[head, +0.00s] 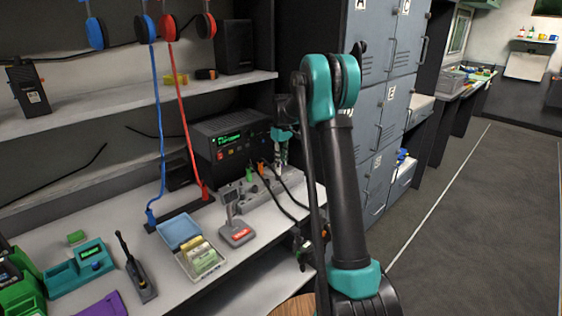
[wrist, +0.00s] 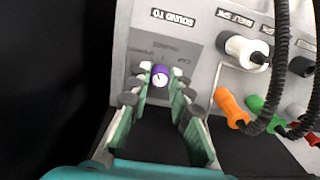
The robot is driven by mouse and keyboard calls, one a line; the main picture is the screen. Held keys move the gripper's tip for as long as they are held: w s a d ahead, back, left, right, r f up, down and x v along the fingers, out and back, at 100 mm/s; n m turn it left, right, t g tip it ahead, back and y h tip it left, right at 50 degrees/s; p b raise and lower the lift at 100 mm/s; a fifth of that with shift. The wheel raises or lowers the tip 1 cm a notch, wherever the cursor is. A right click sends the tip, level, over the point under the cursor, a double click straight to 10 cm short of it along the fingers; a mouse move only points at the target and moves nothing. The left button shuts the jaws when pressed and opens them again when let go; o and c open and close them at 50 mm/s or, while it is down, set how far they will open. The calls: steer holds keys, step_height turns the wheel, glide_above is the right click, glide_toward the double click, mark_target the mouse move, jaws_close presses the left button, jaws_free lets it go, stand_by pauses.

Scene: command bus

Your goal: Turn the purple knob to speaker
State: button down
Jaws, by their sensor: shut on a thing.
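The purple knob (wrist: 160,76) sits on a grey panel (wrist: 200,75) under a label reading "SOUND TO". It has a small pale mark on its face; the exact way it points is hard to tell. Small lettering around it is too blurred to read surely. My gripper (wrist: 158,84) has a fingertip on each side of the knob and is shut on it. In the head view my gripper (head: 281,150) reaches down to the grey panel box (head: 262,194) on the desk; the knob is hidden there.
Right of the knob are a white plug (wrist: 244,48), an orange plug (wrist: 232,108) and a green plug (wrist: 258,106) with black coiled cords. A black radio (head: 232,140) stands behind the panel. A desk microphone (head: 236,232) and a card tray (head: 190,246) stand in front.

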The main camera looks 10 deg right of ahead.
steer(key=shift+n, duration=1)
steer(key=c, duration=1.4)
jaws_free()
steer(key=shift+o, duration=0.2)
step_height(320, 180, up, 12)
steer(key=shift+w, duration=0.2)
steer(key=shift+d, duration=0.1)
